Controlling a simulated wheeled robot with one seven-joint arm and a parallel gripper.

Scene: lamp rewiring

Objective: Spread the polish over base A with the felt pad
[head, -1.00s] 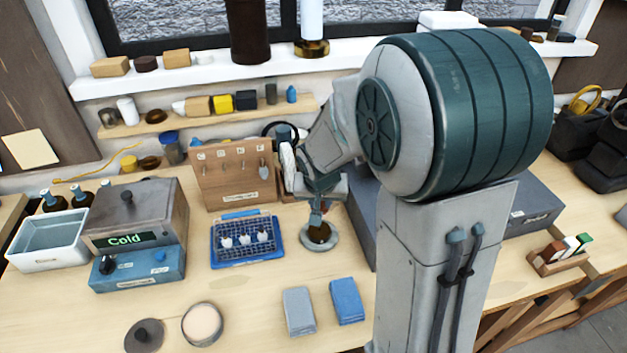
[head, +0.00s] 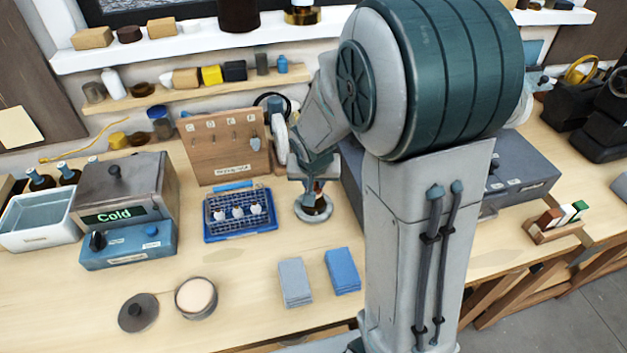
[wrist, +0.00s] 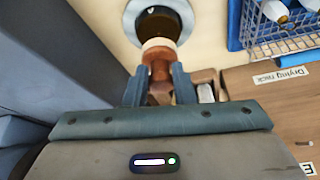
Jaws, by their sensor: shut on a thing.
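My gripper (head: 318,182) is shut on the brown wooden handle of the felt pad, which has a pale felt end (wrist: 160,43). In the wrist view, my two fingers (wrist: 160,88) flank the handle. The pad is over the near edge of a round base (head: 313,208) with a pale grey rim and a dark brown, glossy middle; I take this as base A. The base also shows at the top of the wrist view (wrist: 160,22). I cannot tell whether felt and base touch. No letter is readable on the base.
A blue wire rack (head: 240,214) with several white-topped pieces stands left of the base. A wooden tool board (head: 226,150) is behind it. Grey (head: 295,282) and blue (head: 342,271) cloths lie in front. An open round tin (head: 196,298) and its lid (head: 137,312) are front left.

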